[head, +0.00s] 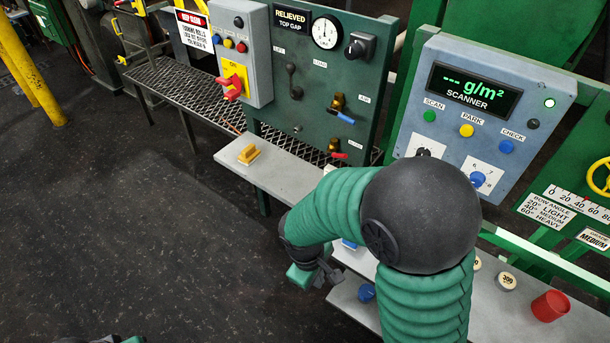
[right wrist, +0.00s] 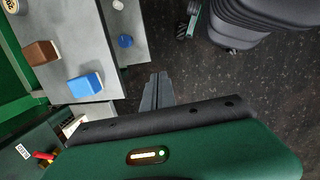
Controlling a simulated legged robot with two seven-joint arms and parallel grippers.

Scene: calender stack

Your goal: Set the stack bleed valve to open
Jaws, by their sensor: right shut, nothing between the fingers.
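The stack bleed valve is a small brass valve with a red handle (head: 339,155), low on the dark green panel (head: 290,110). The handle looks about level, pointing right; its label is too small to read surely. What seems to be the same red handle (right wrist: 45,157) shows at the lower left in the right wrist view. My right gripper (head: 328,278) is shut and empty, in front of and below the shelf edge, well apart from the valve. Its fingers (right wrist: 158,88) show together in the right wrist view. Of my left gripper (head: 115,340), only a sliver shows at the bottom edge.
A brass valve with a blue handle (head: 344,117) sits just above the red one. A grey shelf (head: 285,172) juts out below, with a yellow block (head: 249,154). A scanner box (head: 480,110) stands to the right. My right arm hides part of the shelf. The floor is clear.

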